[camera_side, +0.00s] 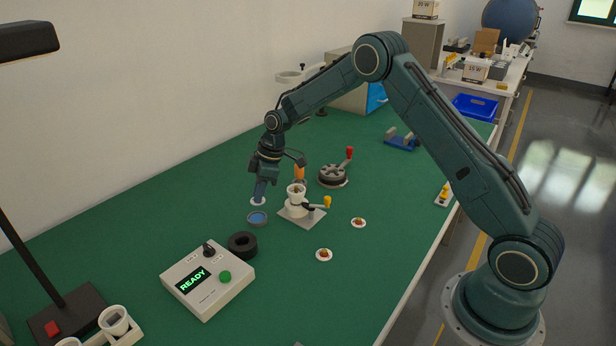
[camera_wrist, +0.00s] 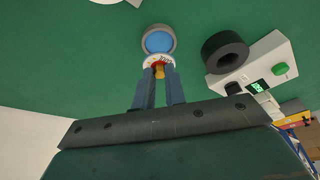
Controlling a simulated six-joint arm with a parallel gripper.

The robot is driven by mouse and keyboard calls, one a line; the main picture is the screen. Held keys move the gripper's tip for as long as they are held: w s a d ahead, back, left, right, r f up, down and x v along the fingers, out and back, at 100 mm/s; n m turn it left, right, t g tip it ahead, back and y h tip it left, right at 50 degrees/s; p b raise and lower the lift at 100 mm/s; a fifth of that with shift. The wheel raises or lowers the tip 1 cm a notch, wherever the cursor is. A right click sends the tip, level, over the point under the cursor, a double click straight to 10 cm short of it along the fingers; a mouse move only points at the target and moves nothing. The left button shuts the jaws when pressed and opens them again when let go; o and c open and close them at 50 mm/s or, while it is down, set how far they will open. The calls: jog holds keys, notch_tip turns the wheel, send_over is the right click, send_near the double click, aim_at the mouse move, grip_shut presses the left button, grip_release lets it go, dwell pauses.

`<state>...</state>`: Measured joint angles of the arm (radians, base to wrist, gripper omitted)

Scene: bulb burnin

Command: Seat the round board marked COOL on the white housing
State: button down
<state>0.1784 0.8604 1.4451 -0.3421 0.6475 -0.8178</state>
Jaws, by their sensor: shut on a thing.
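My gripper (camera_side: 260,190) is shut on a small white round board (camera_side: 258,201), held above the green mat just beside a blue-filled round dish. The wrist view shows the board (camera_wrist: 159,61) between my fingertips (camera_wrist: 160,80), with a yellow and red part on it. Its marking is too small to read surely. The white housing (camera_side: 297,199) stands upright in a clamp fixture with a grey base plate (camera_side: 302,218) and a yellow-tipped handle, to the right of my gripper. The held board is apart from the housing.
The blue-filled dish (camera_side: 257,217) lies just below the board. A black ring (camera_side: 242,245) and a control box reading READY (camera_side: 208,280) are nearer. Two more round boards lie right (camera_side: 358,222) and nearer (camera_side: 324,255). A round device with a red-knobbed lever (camera_side: 333,176) stands behind.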

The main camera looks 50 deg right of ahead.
notch_tip(320, 180, up, 8)
send_over(296, 187)
jog(key=shift+s+d+r, duration=0.15)
jog(key=shift+d+r, duration=0.05)
jog(key=shift+d, duration=0.05)
jog(key=shift+f, duration=0.2)
jog(key=shift+f, duration=2.8)
jog(key=shift+f, duration=0.8)
jog(key=c, duration=1.4)
grip_release()
jog(key=shift+o, duration=0.2)
jog(key=shift+r, duration=0.1)
